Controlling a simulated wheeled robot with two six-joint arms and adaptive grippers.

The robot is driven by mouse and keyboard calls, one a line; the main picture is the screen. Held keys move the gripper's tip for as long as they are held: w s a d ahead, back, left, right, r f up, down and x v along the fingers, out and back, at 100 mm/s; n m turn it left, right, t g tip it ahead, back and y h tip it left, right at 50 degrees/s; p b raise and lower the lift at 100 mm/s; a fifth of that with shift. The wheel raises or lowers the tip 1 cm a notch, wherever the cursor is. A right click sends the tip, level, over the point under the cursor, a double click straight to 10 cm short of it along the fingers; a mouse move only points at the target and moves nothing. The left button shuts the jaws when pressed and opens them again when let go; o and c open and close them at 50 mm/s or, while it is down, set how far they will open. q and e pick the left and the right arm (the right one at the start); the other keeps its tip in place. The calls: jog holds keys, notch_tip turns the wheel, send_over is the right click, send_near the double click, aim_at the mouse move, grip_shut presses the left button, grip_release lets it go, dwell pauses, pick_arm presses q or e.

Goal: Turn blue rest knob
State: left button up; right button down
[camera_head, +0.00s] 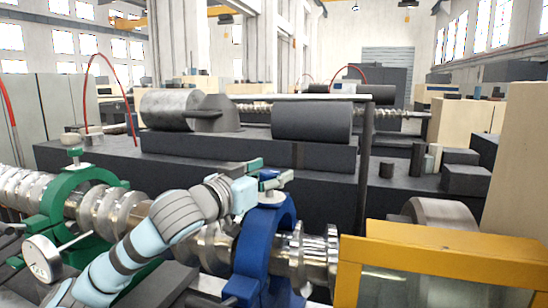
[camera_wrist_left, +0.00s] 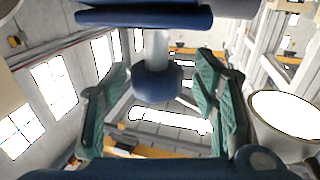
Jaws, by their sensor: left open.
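The blue rest (camera_head: 284,216) is a blue ring around the metal crankshaft, near the middle of the head view. Its blue knob (camera_head: 268,174) sits on top and is partly hidden by my gripper. My left gripper (camera_head: 268,170) has its green fingers on either side of the knob, open. In the left wrist view the round knob (camera_wrist_left: 157,82) on a pale stem lies between the spread green fingers of my left gripper (camera_wrist_left: 160,98), with gaps visible on both sides. My right gripper is not in view.
A green rest (camera_head: 62,187) with its own knob (camera_head: 71,140) and a dial gauge (camera_head: 41,259) stand at the left. A yellow-framed guard (camera_head: 440,258) is at the lower right. A dark post (camera_head: 364,170) rises just right of the blue rest. Dark machine beds lie behind.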

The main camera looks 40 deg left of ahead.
pick_arm(q)
jog(key=shift+w+d+f, duration=0.1)
jog(key=shift+w+f, duration=0.05)
jog(key=shift+w, duration=0.3)
jog(key=shift+s, duration=0.15)
